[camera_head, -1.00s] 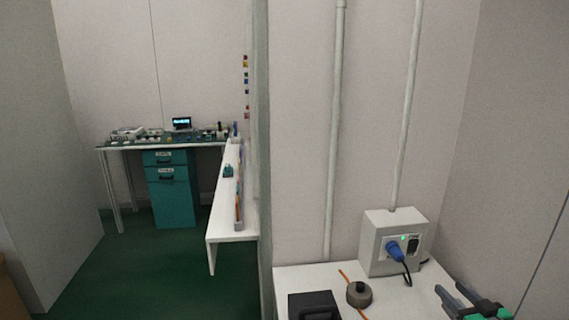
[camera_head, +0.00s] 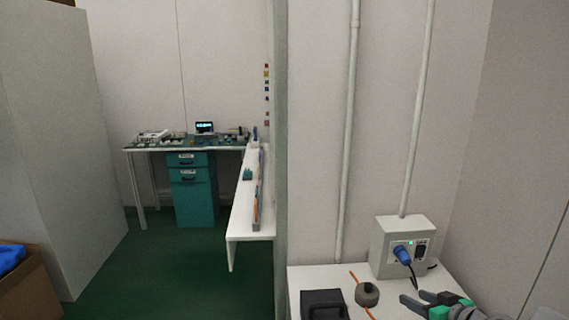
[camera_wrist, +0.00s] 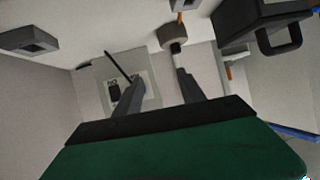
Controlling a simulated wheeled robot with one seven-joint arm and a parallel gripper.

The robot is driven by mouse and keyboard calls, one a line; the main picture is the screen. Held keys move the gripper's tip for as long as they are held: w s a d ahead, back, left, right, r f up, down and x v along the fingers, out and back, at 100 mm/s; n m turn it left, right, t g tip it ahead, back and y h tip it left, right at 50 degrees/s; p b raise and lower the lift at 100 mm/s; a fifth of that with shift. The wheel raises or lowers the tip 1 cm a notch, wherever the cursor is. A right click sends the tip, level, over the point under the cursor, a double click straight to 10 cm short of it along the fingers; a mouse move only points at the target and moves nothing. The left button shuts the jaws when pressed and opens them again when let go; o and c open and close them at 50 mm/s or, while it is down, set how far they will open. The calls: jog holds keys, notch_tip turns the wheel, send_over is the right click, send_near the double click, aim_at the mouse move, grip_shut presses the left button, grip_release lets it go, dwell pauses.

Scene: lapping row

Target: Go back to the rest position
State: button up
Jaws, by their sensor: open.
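My gripper (camera_head: 413,298) is at the lower right of the head view, dark-fingered with green parts, over the right side of the white bench top. Its jaws are apart with nothing between them. In the wrist view the two dark fingers of my gripper (camera_wrist: 158,75) reach up from the green and black palm. Behind them is the grey socket box (camera_wrist: 115,88). In the head view this box (camera_head: 391,250) stands on the bench against the wall, with a blue plug (camera_head: 403,255) in its front and a green light.
The white bench (camera_head: 300,275) holds a black case (camera_head: 323,304) and a round grey-brown part (camera_head: 367,293) beside an orange rod. A narrow white shelf (camera_head: 242,215) and a far worktable (camera_head: 135,148) stand left. A cardboard box (camera_head: 30,285) is lower left. Green floor (camera_head: 180,265) is clear between.

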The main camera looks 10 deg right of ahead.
jog(key=s+a+r+n+g+p, duration=0.1)
jog(key=a+r+g+p, duration=0.25)
jog(key=a, duration=0.55)
jog(key=s+a+r+g+p, duration=0.1)
jog(key=a+r+g+p, duration=0.25)
jog(key=a, duration=0.65)
jog(key=s+a+r+m+g+h+p, duration=0.1)
jog(key=s+a+r+p, duration=0.1)
jog(key=s, duration=0.4)
jog(key=s+a+r+m+g+h+p, duration=0.1)
jog(key=s+a+r+p, duration=0.1)
jog(key=s+a+r, duration=0.2)
jog(key=s+a, duration=0.1)
jog(key=s, duration=0.2)
jog(key=shift+s+a+p, duration=0.15)
jog(key=shift+a+p, duration=0.25)
jog(key=shift+r, duration=0.1)
